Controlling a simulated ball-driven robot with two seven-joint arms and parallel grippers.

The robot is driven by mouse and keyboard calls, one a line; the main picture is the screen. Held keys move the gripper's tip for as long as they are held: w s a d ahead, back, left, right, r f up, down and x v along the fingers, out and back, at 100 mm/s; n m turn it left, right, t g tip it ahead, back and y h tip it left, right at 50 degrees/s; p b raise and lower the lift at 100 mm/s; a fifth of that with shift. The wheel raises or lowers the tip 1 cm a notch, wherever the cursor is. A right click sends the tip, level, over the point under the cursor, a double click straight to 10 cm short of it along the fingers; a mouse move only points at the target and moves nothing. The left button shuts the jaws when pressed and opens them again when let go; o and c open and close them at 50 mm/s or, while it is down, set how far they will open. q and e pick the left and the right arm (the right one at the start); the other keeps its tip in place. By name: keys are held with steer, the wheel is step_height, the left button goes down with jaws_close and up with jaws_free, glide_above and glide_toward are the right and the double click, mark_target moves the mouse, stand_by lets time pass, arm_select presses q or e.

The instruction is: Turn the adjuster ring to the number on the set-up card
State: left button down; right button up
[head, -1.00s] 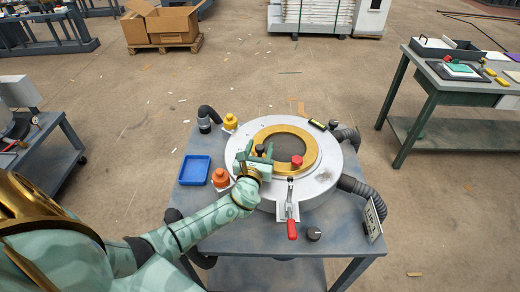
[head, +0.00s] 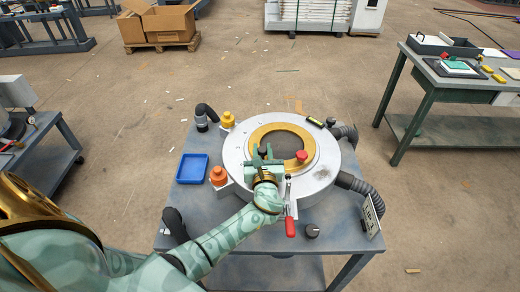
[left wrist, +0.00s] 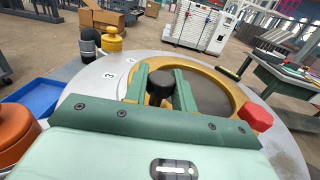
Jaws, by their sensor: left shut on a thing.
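The gold adjuster ring (head: 268,131) lies in the round white housing (head: 232,155). It carries a black knob (left wrist: 160,86) and a red knob (head: 302,155). My left gripper (head: 264,158) is shut on the black knob, with one green finger on each side of it, at the ring's near left. Digits, one like a 3, show on the housing rim in the left wrist view. The set-up card (head: 371,217) stands tilted at the table's right edge; I cannot read its number. My right gripper is out of view.
A red-handled clamp (head: 290,226) and a small black knob (head: 312,230) are at the housing's near side. Black hoses (head: 362,190) run right.

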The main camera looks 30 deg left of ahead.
arm_select(q)
steer(key=c, duration=1.1)
jaws_free()
steer(key=shift+c, duration=0.2)
